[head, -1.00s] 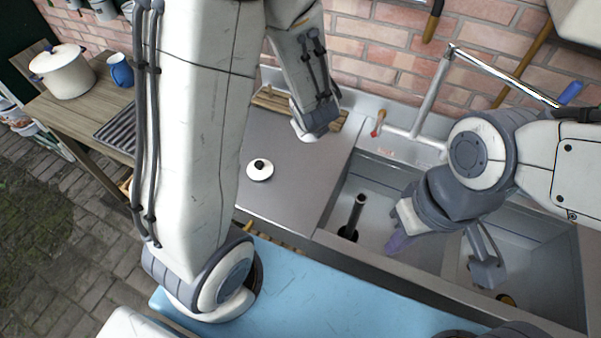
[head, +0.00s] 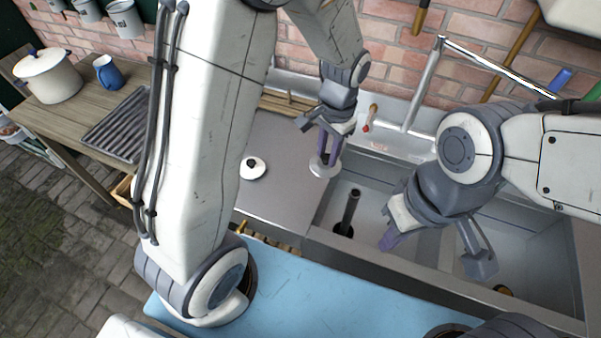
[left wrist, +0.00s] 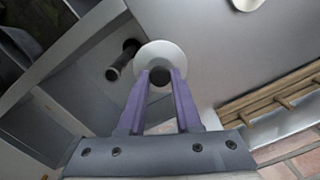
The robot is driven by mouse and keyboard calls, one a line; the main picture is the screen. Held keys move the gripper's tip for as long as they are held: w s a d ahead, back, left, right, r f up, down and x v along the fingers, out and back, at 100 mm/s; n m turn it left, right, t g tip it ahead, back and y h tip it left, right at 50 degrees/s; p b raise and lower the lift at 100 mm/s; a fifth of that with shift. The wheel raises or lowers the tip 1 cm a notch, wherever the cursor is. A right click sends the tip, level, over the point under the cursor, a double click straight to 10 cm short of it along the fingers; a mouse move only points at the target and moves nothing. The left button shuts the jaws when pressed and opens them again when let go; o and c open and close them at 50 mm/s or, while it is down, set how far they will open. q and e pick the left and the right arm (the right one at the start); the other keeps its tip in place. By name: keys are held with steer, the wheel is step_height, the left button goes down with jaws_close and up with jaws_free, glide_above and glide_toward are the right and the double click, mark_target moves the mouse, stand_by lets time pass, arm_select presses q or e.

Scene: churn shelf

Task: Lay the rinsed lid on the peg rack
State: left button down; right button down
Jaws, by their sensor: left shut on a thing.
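My left gripper (head: 326,153) is shut on the dark knob of a round white lid (head: 318,171). The lid hangs below the fingers, over the border between the steel drainboard and the left sink basin. In the left wrist view the held lid (left wrist: 172,51) lies beyond the two purple fingers (left wrist: 160,80), apart from the rack. The wooden peg rack (head: 283,103) lies at the back of the drainboard, partly hidden by my left arm; its pegs (left wrist: 285,103) show in the left wrist view. My right gripper (head: 390,240) hangs over the sink; its finger gap is not clear.
A second white lid (head: 253,177) with a dark knob lies on the drainboard. A dark upright pipe (head: 350,208) stands in the left basin. The tap (head: 425,88) rises behind the sink. A pot (head: 48,78) and blue mug (head: 108,72) stand on the left table.

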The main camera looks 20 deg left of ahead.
mark_target(339, 168)
arm_select(q)
steer(key=d, duration=0.1)
steer(key=d+n, duration=0.1)
steer(key=d, duration=0.1)
steer(key=shift+d+r+n+h, duration=0.1)
steer(key=shift+n+h, duration=0.2)
steer(key=w+a+f+p, duration=0.1)
steer(key=a+f, duration=0.1)
steer(key=a, duration=0.1)
steer(key=w+a+f, duration=0.1)
steer(key=a+f, duration=0.1)
steer(key=a, duration=0.2)
steer(key=w+a+f+p, duration=0.1)
steer(key=a+f, duration=0.1)
steer(key=a, duration=0.2)
steer(key=shift+w+f+p, duration=0.2)
steer(key=shift+f+p, duration=0.15)
steer(key=shift+f, duration=0.05)
steer(key=shift+a+f, duration=0.1)
steer(key=shift+f, duration=0.1)
step_height(339, 168, down, 2)
steer(key=shift+f+p, duration=0.1)
steer(key=shift+p, duration=0.35)
steer(key=shift+f+p, duration=0.4)
steer(key=shift+f, duration=0.25)
steer(key=shift+f, duration=0.1)
